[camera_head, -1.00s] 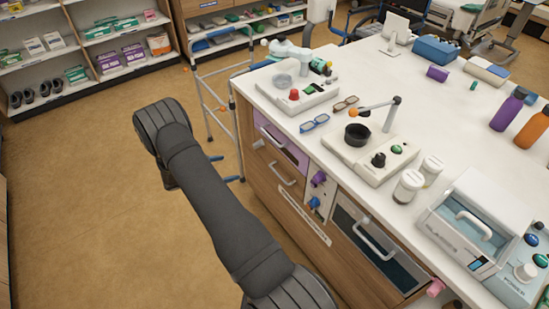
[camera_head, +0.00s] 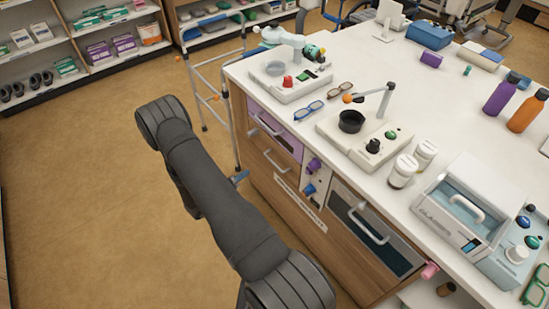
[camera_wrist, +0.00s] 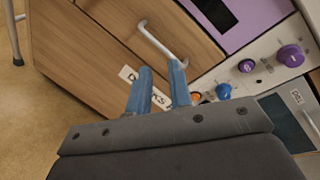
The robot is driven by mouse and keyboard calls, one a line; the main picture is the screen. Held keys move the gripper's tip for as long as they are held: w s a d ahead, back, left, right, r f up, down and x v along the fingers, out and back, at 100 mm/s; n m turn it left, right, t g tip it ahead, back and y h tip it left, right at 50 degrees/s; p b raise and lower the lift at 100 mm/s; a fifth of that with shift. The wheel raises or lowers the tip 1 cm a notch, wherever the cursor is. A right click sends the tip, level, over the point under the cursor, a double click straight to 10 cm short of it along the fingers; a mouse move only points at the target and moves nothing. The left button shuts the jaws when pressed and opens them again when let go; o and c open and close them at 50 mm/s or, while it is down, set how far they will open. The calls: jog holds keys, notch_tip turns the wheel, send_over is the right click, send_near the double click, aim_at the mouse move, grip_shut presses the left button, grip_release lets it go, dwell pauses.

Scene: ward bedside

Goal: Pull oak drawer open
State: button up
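The oak drawer (camera_head: 266,165) is a wood-fronted drawer with a pale bar handle (camera_head: 275,161), below a purple-fronted drawer in the bedside cabinet. Its front looks flush with the cabinet. In the wrist view the oak drawer front (camera_wrist: 112,22) fills the upper left, and its white handle (camera_wrist: 162,42) lies just beyond my fingertips. My gripper (camera_wrist: 162,68) has two blue fingers standing apart with nothing seen between them. The handle looks outside the fingers, and I cannot tell the exact gap. In the head view my gripper is not clearly visible.
A purple drawer (camera_head: 274,130) sits above, and a panel with knobs (camera_head: 311,185) and a dark-fronted unit (camera_head: 372,235) lie to the right. A label plate (camera_wrist: 130,75) is partly hidden by a finger. A walking frame (camera_head: 207,95) stands left of the cabinet. Open floor (camera_head: 80,200) lies left.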

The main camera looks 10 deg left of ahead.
aim_at(274, 163)
jog(key=s+d+f+n+t+y, duration=0.1)
jog(key=s+d+f+n+y, duration=0.2)
jog(key=n, duration=0.6)
jog(key=x, duration=0.5)
jog(key=d+r+x, duration=0.1)
jog(key=x, duration=1)
jog(key=shift+d+r, duration=0.15)
jog(key=shift+d, duration=0.35)
grip_shut()
